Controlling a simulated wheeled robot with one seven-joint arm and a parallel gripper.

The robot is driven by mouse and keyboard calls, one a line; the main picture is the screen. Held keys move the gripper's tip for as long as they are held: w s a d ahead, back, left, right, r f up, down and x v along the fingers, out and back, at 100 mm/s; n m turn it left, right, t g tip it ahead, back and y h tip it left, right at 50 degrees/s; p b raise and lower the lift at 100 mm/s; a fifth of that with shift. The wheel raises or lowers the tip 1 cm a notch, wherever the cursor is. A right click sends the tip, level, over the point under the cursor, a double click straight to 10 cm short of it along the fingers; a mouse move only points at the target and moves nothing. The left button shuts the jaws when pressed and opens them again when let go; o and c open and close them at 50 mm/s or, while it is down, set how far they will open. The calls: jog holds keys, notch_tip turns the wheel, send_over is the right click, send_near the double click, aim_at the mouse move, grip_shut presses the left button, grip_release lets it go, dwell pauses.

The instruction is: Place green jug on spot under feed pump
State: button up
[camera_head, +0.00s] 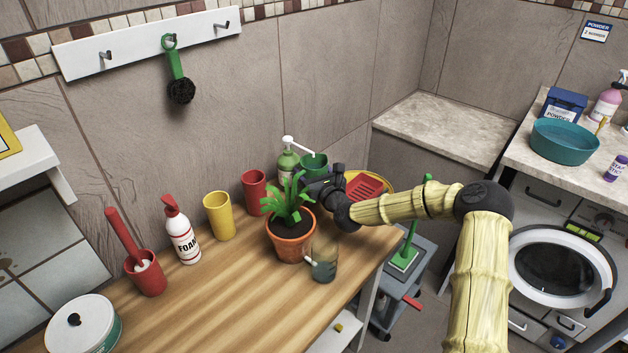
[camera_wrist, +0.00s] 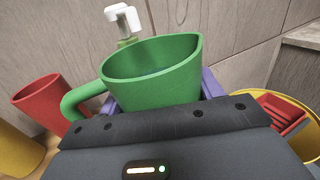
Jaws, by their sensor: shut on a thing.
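The green jug (camera_head: 314,165) is at the back right of the wooden table, just right of the green feed pump bottle (camera_head: 287,163) with its white pump head. My gripper (camera_head: 318,182) is shut on the jug. In the wrist view the jug (camera_wrist: 155,85) is upright, its inside looks empty, and its handle points left. Purple finger parts show on both sides of it. The white pump head (camera_wrist: 124,18) shows just behind the jug's rim. The spot under the pump and the jug's base are hidden, so I cannot tell whether the jug touches the table.
A potted plant (camera_head: 291,234) stands in front of the pump, with a glass (camera_head: 324,262) beside it. A red cup (camera_head: 254,190) and a yellow cup (camera_head: 219,216) stand left. A yellow basin (camera_head: 384,184) with a red item is right of my gripper.

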jog(key=shift+s+a+f, duration=0.1)
jog(key=shift+a+f, duration=0.1)
jog(key=shift+f, duration=0.6)
jog(key=shift+a+f, duration=0.15)
jog(key=shift+f, duration=0.75)
jog(key=shift+d, duration=0.2)
jog(key=shift+f, duration=0.2)
jog(key=o, duration=1.2)
jog(key=shift+o, duration=0.2)
jog(key=shift+r, duration=0.1)
